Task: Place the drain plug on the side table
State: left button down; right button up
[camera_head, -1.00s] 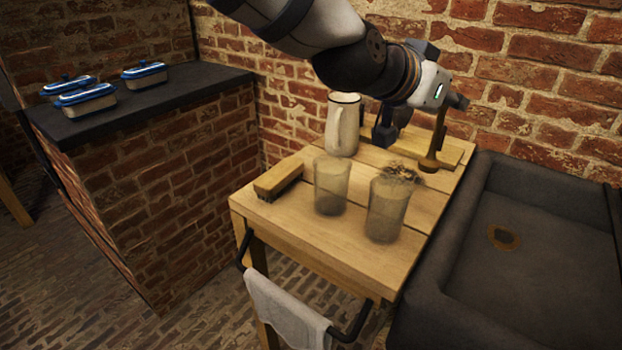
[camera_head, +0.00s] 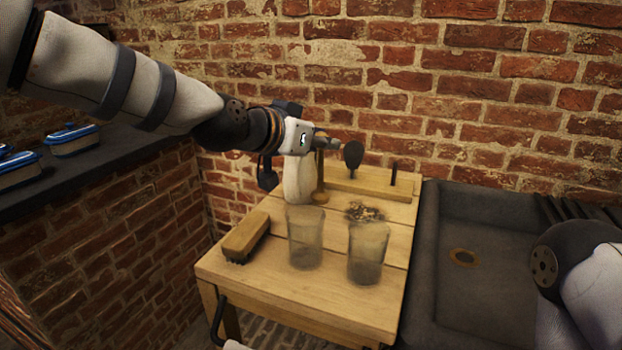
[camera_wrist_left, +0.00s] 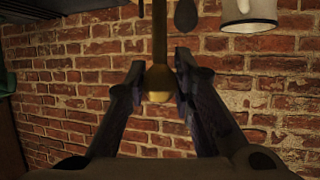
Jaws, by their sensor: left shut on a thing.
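The drain plug (camera_head: 320,172) is a brown upright piece with a thin stem and a wider foot. My left gripper (camera_head: 323,145) is shut on its top, above the back of the wooden side table (camera_head: 300,290). In the left wrist view the brass-coloured knob of the plug (camera_wrist_left: 158,82) sits between the two fingers (camera_wrist_left: 158,75). The foot shows just right of the white pitcher (camera_head: 297,182); I cannot tell whether it touches the tabletop. My right gripper is out of view; only part of my right arm shows at the right edge.
Two clear glasses (camera_head: 306,240) (camera_head: 368,255), a brush (camera_head: 245,236) and a wiry scrubber (camera_head: 364,211) stand on the table. A wooden rack with a dark paddle (camera_head: 353,155) is at the back. The dark sink (camera_head: 470,310) with its drain (camera_head: 464,258) lies right. The table's front middle is clear.

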pick_arm(q)
jog(key=w+a+f+b, duration=0.1)
jog(key=w+a+f, duration=0.1)
jog(key=f, duration=0.5)
jog(key=shift+w+f, duration=0.35)
jog(key=shift+w, duration=0.2)
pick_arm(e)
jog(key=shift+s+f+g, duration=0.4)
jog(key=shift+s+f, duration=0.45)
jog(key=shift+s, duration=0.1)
pick_arm(q)
jog(key=shift+f, duration=0.2)
jog(key=c, duration=1.4)
grip_release()
jog(key=shift+f, duration=0.1)
jog(key=shift+o, duration=0.2)
